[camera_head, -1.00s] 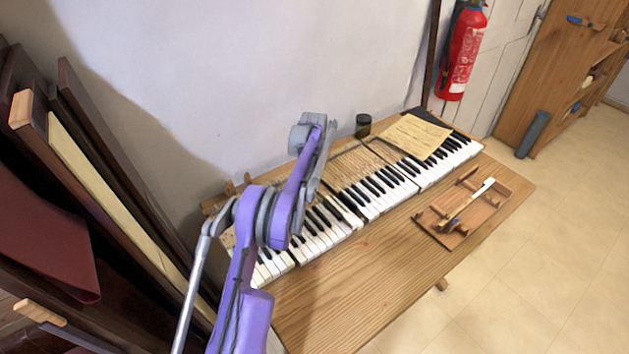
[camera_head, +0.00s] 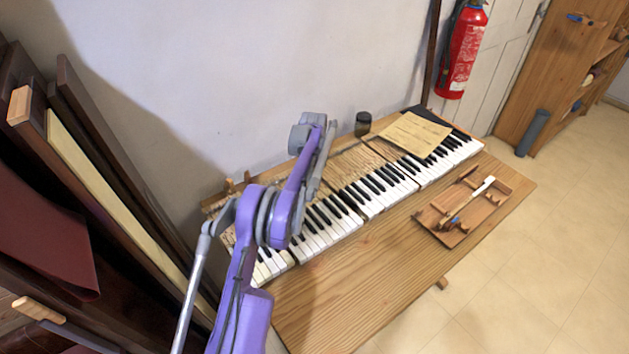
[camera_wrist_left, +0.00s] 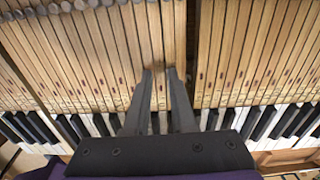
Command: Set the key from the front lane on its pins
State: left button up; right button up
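My left gripper (camera_wrist_left: 160,71) reaches down over the wooden key levers (camera_wrist_left: 100,60) in the left wrist view. Its two fingertips are a small gap apart, with a strip of light wood (camera_wrist_left: 156,122) visible between the fingers. I cannot tell whether they grip that strip or stand around it. In the head view my left arm hides much of the keyboard's near-left part (camera_head: 310,243). A long key with a white end (camera_head: 483,187) lies across the wooden tray (camera_head: 496,208). The pins are hidden. My right gripper is out of view.
A paper sheet (camera_head: 415,133) lies over the keyboard's far end, with a dark jar (camera_head: 362,124) behind. Bare bench (camera_head: 370,270) lies in front of the keys. Dark boards (camera_head: 120,150) lean at the left, near my arm.

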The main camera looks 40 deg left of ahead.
pick_arm(q)
jog(key=shift+r, duration=0.15)
jog(key=shift+r+p, duration=0.45)
jog(key=shift+r, duration=0.55)
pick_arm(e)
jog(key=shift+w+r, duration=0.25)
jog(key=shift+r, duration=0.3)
pick_arm(q)
jog(key=o, duration=0.6)
jog(key=shift+c, duration=0.2)
jog(key=shift+r+p, duration=0.85)
jog(key=shift+r, duration=1.6)
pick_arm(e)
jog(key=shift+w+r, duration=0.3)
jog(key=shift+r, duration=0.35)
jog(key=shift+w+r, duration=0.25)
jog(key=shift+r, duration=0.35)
